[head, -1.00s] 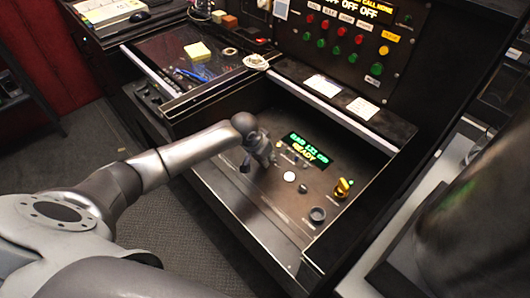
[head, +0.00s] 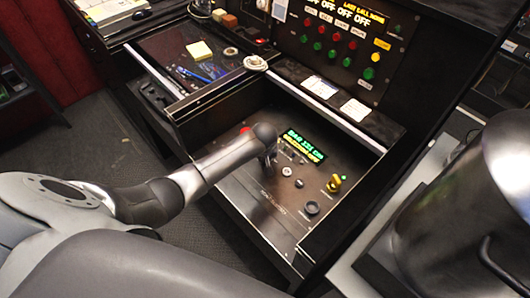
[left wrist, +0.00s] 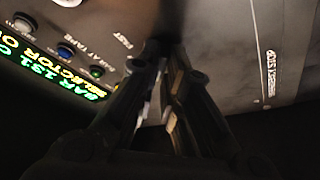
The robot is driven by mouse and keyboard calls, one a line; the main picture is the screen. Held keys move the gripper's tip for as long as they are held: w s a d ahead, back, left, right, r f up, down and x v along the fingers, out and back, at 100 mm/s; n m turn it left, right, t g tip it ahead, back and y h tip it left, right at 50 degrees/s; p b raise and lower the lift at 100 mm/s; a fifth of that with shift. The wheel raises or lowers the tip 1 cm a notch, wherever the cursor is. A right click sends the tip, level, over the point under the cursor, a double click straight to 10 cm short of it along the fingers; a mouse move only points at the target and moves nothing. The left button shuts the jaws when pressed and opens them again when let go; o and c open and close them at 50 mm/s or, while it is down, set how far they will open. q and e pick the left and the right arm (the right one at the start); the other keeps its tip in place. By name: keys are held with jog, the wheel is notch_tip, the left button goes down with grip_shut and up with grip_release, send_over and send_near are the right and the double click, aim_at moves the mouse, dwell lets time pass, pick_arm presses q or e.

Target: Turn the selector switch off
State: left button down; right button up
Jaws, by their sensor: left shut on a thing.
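My left gripper (head: 268,158) reaches down onto the black control panel (head: 262,208) in the open lower drawer. It is shut on a small control there, which I take to be the selector switch; arm and fingers hide it. In the left wrist view the gripper (left wrist: 163,62) has its fingers close together at the panel, near a label reading "FAST". A green display (head: 304,146) stands just beyond it; in the wrist view the display (left wrist: 38,62) shows "BAR 151" and "SELECTOR O", cut off at the edge. My right gripper is not in view.
A white button (head: 287,170), a black round button (head: 312,207) and a yellow knob (head: 334,183) lie right of the gripper. A red cap (head: 245,130) shows behind the arm. An upright panel with coloured buttons (head: 342,38) stands behind; drawer walls surround the controls.

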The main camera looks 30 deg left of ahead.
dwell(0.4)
pick_arm(q)
jog(key=c, duration=1.6)
grip_release()
jog(key=shift+r, duration=0.1)
jog(key=v, duration=1.1)
jog(key=shift+s+r, duration=0.2)
jog(key=shift+r, duration=0.15)
jog(key=shift+d, duration=0.1)
